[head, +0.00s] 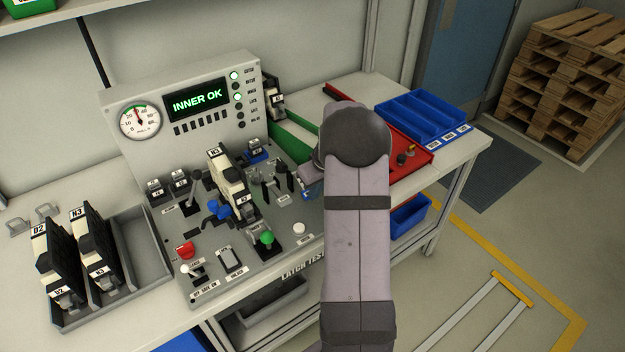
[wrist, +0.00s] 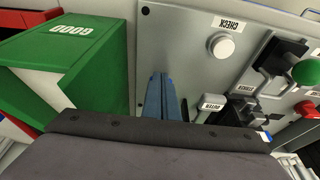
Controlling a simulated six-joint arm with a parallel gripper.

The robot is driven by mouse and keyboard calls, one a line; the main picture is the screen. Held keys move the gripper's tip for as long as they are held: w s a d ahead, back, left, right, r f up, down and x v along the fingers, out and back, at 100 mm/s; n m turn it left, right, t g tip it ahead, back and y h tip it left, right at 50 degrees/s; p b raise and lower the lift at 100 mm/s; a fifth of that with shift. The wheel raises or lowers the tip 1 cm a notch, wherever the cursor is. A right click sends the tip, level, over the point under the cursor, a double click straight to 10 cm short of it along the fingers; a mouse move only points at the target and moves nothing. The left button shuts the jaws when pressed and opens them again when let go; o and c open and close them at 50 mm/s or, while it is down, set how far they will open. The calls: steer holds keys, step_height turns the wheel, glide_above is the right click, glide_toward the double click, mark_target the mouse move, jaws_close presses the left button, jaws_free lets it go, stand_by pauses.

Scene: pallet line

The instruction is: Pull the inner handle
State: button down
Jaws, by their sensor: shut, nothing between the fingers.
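The latch test panel (head: 215,268) lies on the bench. A white and black latch marked N3 (head: 228,178) sits in its middle. Small dark handles (head: 283,174) stand on the panel right of the latch; I cannot read which is the inner one in the head view. In the wrist view a grey handle labelled OUTER (wrist: 208,108) stands just right of my fingers. My gripper (wrist: 161,80) is shut and empty, its blue fingers over the panel's edge near the white CHECK button (wrist: 222,45). In the head view my arm largely hides the gripper.
The display (head: 197,100) reads INNER OK, with green lamps beside it. A green GOOD box (wrist: 65,55) stands close to my fingers. A red tray (head: 425,158) and blue bins (head: 425,115) are at the right. A grey tray (head: 150,245) holds two latches at left.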

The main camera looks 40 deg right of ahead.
steer(key=shift+s+a, duration=0.1)
steer(key=shift+s, duration=0.05)
steer(key=shift+s+r, duration=0.1)
steer(key=shift+r, duration=0.1)
steer(key=s+r+b, duration=0.1)
steer(key=s+r, duration=0.6)
steer(key=r, duration=0.4)
steer(key=shift+s, duration=0.35)
stand_by(0.4)
